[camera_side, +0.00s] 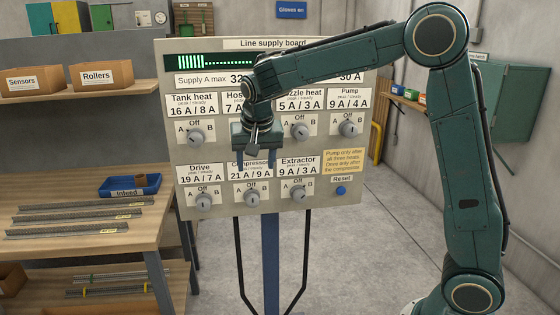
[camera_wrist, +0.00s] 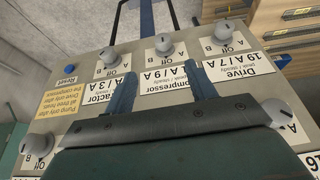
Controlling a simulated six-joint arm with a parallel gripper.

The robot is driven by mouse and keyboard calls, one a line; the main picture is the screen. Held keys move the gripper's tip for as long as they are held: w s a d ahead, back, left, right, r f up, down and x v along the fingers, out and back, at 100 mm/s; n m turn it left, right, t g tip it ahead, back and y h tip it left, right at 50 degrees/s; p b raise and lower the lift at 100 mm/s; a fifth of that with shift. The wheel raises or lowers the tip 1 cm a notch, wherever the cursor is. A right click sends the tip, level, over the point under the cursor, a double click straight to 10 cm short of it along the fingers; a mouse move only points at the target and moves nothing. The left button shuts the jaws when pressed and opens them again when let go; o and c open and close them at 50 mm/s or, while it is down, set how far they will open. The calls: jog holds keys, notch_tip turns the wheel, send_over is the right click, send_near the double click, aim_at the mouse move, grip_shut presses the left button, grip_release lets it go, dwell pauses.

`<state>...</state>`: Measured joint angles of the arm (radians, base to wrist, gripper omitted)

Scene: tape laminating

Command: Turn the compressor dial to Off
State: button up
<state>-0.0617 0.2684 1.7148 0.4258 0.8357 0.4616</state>
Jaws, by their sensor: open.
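The compressor dial (camera_side: 252,199) is a round grey knob in the middle of the bottom row of the line supply board (camera_side: 365,60), with A, Off and B marks around it. It also shows in the upside-down wrist view (camera_wrist: 164,44); its exact pointer setting is too small to tell. My gripper (camera_side: 255,164) is open and empty in front of the board, above the compressor dial. In the wrist view its two blue fingers (camera_wrist: 161,76) lie over the compressor label area, short of the dial and not touching it. The gripper partly hides the compressor label in the side view.
The drive dial (camera_side: 204,202) is left of the compressor dial and the extractor dial (camera_side: 303,193) is right. A blue reset button (camera_side: 341,191) and a yellow note (camera_side: 343,162) are at the lower right. A workbench (camera_side: 100,190) with strips stands left.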

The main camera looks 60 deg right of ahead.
jog(key=s+a+r+n+y, duration=0.1)
jog(key=s+r+n, duration=0.1)
jog(key=s, duration=0.6)
jog(key=s+a+r+n+t, duration=0.1)
jog(key=s+r+n, duration=0.1)
jog(key=s, duration=0.7)
jog(key=shift+a+r+n+y, duration=0.2)
jog(key=shift+r+n+y, duration=0.2)
jog(key=shift+r, duration=0.25)
jog(key=s+a+f+n, duration=0.1)
jog(key=s+n, duration=0.1)
jog(key=s, duration=0.4)
jog(key=s+a+f+n+t+y, duration=0.1)
jog(key=s+f+n, duration=0.1)
jog(key=s, duration=0.4)
jog(key=shift+s+a+f, duration=0.15)
jog(key=shift+s+a, duration=0.2)
jog(key=shift+s, duration=0.05)
jog(key=shift+w, duration=0.1)
dwell(0.5)
